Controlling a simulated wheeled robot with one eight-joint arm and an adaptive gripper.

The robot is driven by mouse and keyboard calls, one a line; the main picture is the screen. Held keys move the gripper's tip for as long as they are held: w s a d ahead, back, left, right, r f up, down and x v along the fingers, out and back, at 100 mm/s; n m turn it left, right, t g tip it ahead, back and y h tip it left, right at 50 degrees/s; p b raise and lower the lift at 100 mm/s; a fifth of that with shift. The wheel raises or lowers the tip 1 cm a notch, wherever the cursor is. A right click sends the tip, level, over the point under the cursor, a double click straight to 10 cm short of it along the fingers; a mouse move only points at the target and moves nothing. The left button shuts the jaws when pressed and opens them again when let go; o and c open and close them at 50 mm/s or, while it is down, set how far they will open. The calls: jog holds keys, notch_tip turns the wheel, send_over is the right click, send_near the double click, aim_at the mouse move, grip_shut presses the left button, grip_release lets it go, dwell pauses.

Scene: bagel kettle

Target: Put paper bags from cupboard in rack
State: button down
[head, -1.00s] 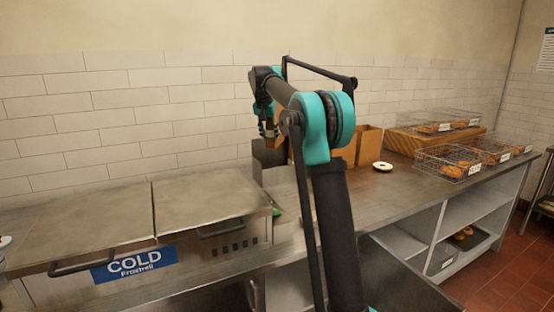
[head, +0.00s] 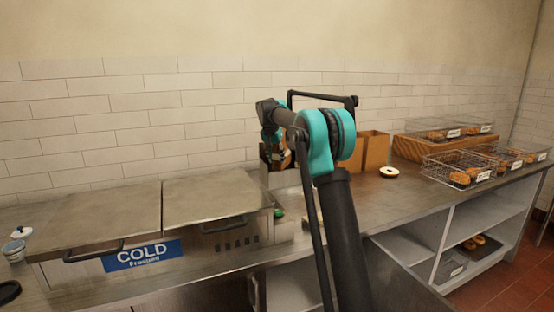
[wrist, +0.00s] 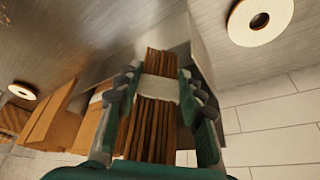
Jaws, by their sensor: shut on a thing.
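My gripper (wrist: 160,95) is shut on a bundle of brown paper bags (wrist: 150,128) with a white band around it. The bundle shows between the two fingers in the wrist view. In the head view my gripper (head: 274,142) is partly hidden behind my arm, over a grey metal rack (head: 280,179) at the back of the counter. The rack's side also shows beside the bags in the wrist view (wrist: 203,62). The bags' far end looks to be at or inside the rack; whether it touches the bottom is hidden.
Brown paper bags or boxes (head: 374,149) stand right of the rack. Wire baskets of bagels (head: 460,170) are at the right. A cold unit (head: 165,225) fills the left. The tiled wall is close behind.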

jog(key=shift+f, duration=0.25)
jog(key=c, duration=1)
grip_release()
jog(key=shift+o, duration=0.2)
jog(key=v, duration=1.2)
jog(key=shift+r, duration=0.25)
